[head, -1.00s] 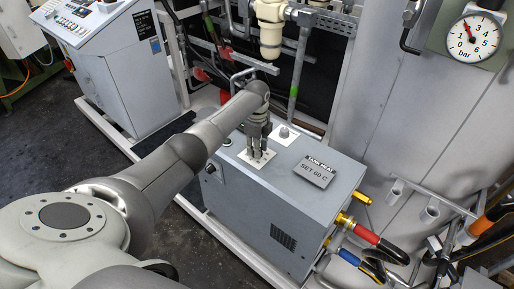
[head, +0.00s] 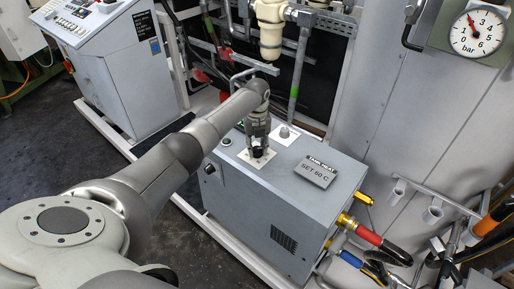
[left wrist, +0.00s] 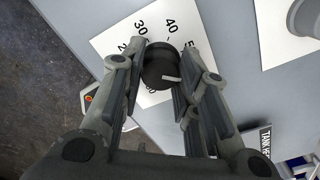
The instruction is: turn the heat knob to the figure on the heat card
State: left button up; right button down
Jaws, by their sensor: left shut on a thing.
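The heat knob (left wrist: 160,68) is black with a white pointer mark. It stands on a white dial plate (left wrist: 108,45) printed with 30, 40 and partly covered figures. In the left wrist view the mark lies towards the lower right of the knob; the figure it faces is hidden. The heat card (head: 317,174) on the grey cabinet top reads "TANK HEAT" and "SET 60 C". My left gripper (head: 259,151) points down over the dial plate, its fingers shut on the knob from both sides. My right gripper is not in view.
The grey cabinet (head: 255,210) carries a second, pale knob (head: 284,131) on a white plate beside the dial. A pressure gauge (head: 478,33) hangs at the upper right. Hoses with red and blue sleeves leave the cabinet's right side. A control desk (head: 115,65) stands at the back left.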

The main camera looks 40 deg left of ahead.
aim_at(257, 149)
pick_arm(q)
jog(key=shift+m, duration=0.7)
jog(key=o, duration=1)
jog(key=shift+o, duration=0.2)
notch_tip(257, 149, up, 12)
dwell(0.3)
